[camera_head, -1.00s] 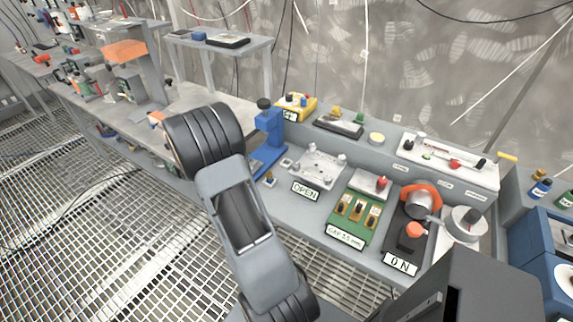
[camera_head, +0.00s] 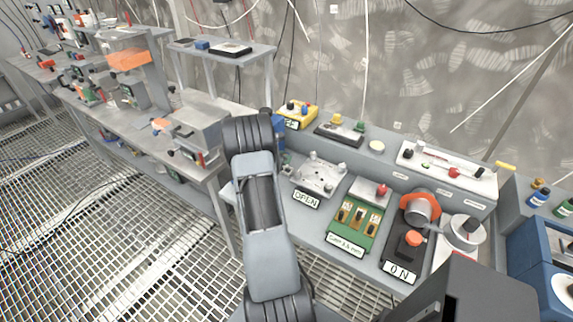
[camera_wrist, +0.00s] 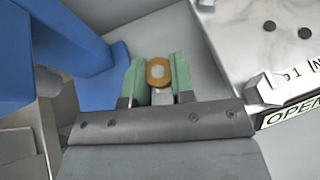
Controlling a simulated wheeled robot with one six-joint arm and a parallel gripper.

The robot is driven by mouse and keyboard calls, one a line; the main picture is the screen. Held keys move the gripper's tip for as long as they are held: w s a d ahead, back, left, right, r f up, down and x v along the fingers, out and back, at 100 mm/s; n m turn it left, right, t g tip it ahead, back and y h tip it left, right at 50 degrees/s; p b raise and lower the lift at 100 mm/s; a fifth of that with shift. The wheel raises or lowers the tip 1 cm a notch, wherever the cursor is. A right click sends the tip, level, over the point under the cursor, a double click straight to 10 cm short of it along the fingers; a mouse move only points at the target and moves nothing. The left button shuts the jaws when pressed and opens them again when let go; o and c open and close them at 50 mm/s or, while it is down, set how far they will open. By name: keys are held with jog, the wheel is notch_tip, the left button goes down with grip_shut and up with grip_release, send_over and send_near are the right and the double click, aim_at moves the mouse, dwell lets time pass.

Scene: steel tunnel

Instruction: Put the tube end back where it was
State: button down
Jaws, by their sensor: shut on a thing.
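My gripper (camera_wrist: 159,80) has green fingertips and is shut on the tube end (camera_wrist: 159,72), a small round piece with a tan-orange rim and a pale centre. It sits between the two fingertips in the wrist view. A grey bench surface (camera_wrist: 190,45) lies beyond it; whether the piece touches it I cannot tell. A blue stand (camera_wrist: 95,50) is close on the left. In the head view my arm hides the gripper, the tube end and most of the blue stand.
A metal plate fixture (camera_head: 319,176) with an OPEN sign (camera_head: 306,199) is right of the gripper; it also shows in the wrist view (camera_wrist: 280,40). Further right are a green board (camera_head: 354,218) and a black unit with an ON sign (camera_head: 399,270). A metal box (camera_head: 198,128) stands on the left bench.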

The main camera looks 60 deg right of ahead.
jog(key=shift+d+f, duration=0.9)
jog(key=shift+f, duration=0.15)
jog(key=shift+f+p, duration=0.55)
jog(key=shift+f, duration=1.05)
jog(key=c, duration=1)
grip_release()
jog(key=shift+o, duration=0.2)
